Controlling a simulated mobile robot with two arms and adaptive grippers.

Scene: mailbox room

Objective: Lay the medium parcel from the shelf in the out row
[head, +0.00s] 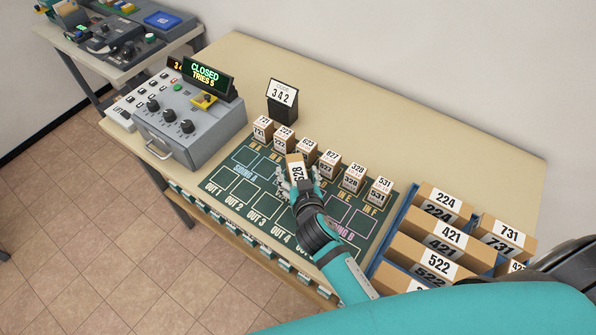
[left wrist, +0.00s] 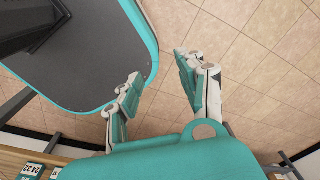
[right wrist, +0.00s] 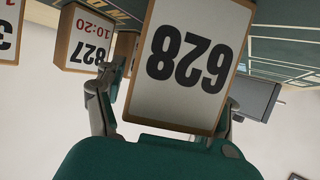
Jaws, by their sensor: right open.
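A brown box parcel with a white label (head: 295,171) stands at the mat between the fingers of my right gripper (head: 299,185). In the right wrist view its label (right wrist: 188,62) reads 628, upside down. The fingers are open around it; I cannot tell if they touch it. The green mat (head: 243,191) has an out row marked OUT 1 to OUT 4 and beyond along its front. Longer parcels, such as 421 (head: 449,236) and 522 (head: 418,257), lie in a blue rack (head: 387,238) at the right. My left gripper (left wrist: 158,88) is open and empty above the floor.
Several small numbered boxes, such as 827 (head: 328,163), stand along the mat's back row, close to my right gripper. A grey control box (head: 187,120) with a CLOSED display stands at left. A 342 sign (head: 283,97) stands behind. The table's back right (head: 420,140) is clear.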

